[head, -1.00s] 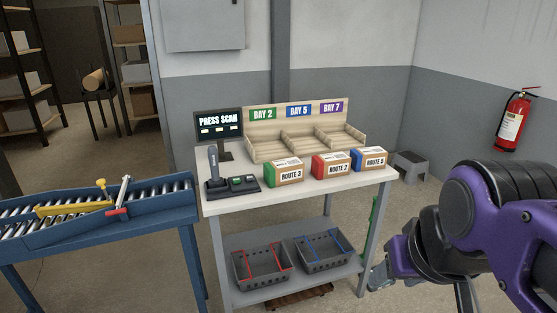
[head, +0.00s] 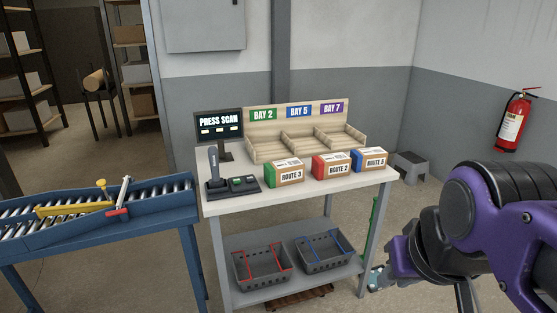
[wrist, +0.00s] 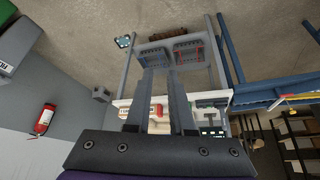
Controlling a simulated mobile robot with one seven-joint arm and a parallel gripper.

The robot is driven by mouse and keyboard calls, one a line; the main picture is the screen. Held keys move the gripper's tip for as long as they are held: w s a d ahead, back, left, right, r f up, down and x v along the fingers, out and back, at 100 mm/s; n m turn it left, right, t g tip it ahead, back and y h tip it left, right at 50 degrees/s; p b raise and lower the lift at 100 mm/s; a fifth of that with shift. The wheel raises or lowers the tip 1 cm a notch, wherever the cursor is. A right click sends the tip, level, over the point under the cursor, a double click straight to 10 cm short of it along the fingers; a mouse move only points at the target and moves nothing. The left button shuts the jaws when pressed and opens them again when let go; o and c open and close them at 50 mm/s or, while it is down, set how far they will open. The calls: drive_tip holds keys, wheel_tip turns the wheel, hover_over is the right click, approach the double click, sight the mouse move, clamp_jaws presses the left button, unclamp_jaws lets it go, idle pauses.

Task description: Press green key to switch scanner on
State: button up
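The scan station stands at the left of the table: a dark screen (head: 218,124) reading PRESS SCAN, an upright handheld scanner (head: 214,163), and a black key pad (head: 246,188). The green key (head: 237,181) is on the pad, right of the scanner; it looks small and dark green. My gripper (wrist: 164,70) shows in the wrist view with its two fingers apart and nothing between them. It is well away from the keys, its fingers pointing towards the table from a distance. In the head view my arm is at the right and the fingers are not clearly visible.
Three labelled boxes, green-ended (head: 285,173), red-ended (head: 332,166) and blue-ended (head: 369,159), line the table front. A wooden bay rack (head: 262,151) stands behind. Two baskets (head: 262,267) sit on the lower shelf. A roller conveyor (head: 150,207) is left. Floor is open in front.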

clamp_jaws()
idle(1.4)
